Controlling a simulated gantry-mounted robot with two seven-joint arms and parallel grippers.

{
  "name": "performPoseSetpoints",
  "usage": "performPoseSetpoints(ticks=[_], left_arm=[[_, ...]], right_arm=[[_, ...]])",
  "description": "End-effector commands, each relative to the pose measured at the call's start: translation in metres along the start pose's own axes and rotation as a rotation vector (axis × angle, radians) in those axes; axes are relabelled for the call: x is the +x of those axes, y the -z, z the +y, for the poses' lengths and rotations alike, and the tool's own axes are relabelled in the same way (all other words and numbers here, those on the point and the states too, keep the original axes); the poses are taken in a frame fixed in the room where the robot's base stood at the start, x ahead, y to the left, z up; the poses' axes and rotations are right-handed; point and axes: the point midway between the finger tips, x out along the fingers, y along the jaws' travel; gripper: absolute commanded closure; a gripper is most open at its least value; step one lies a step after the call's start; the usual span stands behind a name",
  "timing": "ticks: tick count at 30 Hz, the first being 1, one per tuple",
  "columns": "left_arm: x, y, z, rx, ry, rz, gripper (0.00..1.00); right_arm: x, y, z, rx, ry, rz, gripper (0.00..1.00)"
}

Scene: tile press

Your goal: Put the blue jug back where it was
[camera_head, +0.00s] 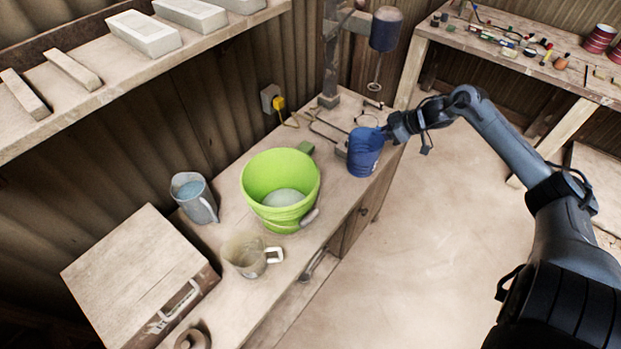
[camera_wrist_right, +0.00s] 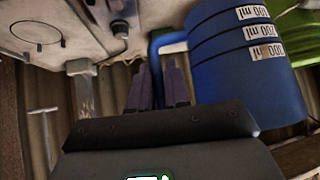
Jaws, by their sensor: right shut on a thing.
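The blue jug (camera_head: 364,155) is upright at the far right edge of the workbench (camera_head: 300,265), beside the press stand. I cannot tell whether its base touches the bench. My right gripper (camera_head: 391,130) is at the jug's upper right side, shut on its handle. In the right wrist view the jug (camera_wrist_right: 240,75), with white volume labels, fills the upper right. Its handle (camera_wrist_right: 168,40) runs to the fingers of my right gripper (camera_wrist_right: 160,80). My left gripper is not in view.
A green bucket (camera_head: 255,185) stands left of the jug. A grey-blue jug (camera_head: 203,207) and a clear jug (camera_head: 240,256) stand nearer the left. A press stand (camera_head: 329,60) rises behind. Open floor (camera_head: 425,250) lies to the right.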

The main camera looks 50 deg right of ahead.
Motion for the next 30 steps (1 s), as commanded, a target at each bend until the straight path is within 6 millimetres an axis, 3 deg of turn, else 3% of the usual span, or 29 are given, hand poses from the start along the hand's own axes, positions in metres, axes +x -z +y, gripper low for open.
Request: performPoseSetpoints(ticks=[3, 8, 30], left_arm=[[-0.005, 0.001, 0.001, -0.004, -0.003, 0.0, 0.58], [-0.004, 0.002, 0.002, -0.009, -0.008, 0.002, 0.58], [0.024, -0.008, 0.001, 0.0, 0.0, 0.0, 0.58]], right_arm=[[-0.004, -0.007, -0.002, 0.02, -0.014, 0.0, 1.0], [0.005, -0.014, -0.003, 0.022, -0.019, 0.002, 1.0], [0.114, 0.012, 0.006, 0.024, -0.02, 0.007, 1.0]])
